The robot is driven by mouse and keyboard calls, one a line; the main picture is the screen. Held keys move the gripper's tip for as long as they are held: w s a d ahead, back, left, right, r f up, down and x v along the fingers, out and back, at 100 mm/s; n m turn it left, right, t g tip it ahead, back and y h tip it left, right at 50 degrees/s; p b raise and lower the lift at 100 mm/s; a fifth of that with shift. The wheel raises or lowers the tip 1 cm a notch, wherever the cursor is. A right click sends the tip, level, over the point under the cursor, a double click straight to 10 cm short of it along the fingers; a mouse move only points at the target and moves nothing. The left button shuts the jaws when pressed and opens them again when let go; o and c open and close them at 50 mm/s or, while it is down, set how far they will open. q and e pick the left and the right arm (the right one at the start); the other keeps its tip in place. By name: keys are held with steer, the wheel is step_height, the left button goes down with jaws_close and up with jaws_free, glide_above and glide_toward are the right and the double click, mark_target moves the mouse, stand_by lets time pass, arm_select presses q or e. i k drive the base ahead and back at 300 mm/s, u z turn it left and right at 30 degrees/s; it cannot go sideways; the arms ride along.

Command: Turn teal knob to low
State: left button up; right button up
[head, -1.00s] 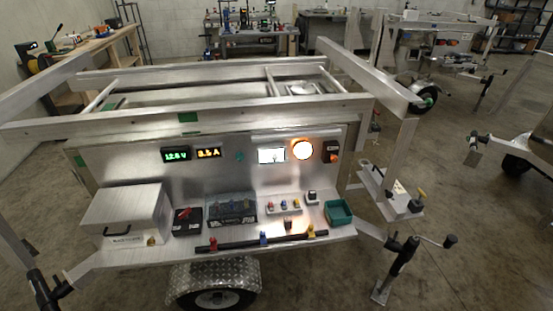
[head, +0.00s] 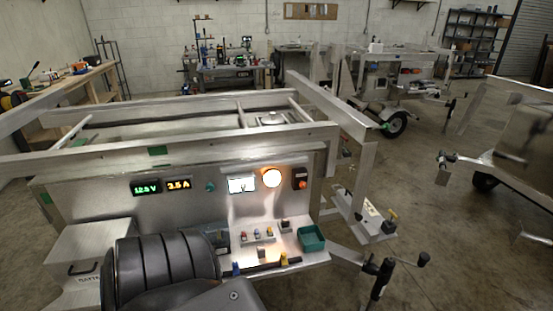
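The teal knob (head: 210,186) is small and sits on the aluminium front panel (head: 105,206) of the near trailer. It is between the orange amp display (head: 178,184) and a lit white screen (head: 242,185). Its pointer and any setting marks are too small to read. Nothing touches the knob. Neither gripper shows in the head view.
A green voltage display (head: 146,188), a glowing round lamp (head: 272,178) and a black switch with an orange part (head: 300,179) share the panel. The shelf below holds several small parts and a green bin (head: 311,239).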

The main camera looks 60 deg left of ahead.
mark_target(210, 187)
steer(key=z, duration=0.15)
steer(key=i, duration=1.5)
steer(key=u, duration=1.9)
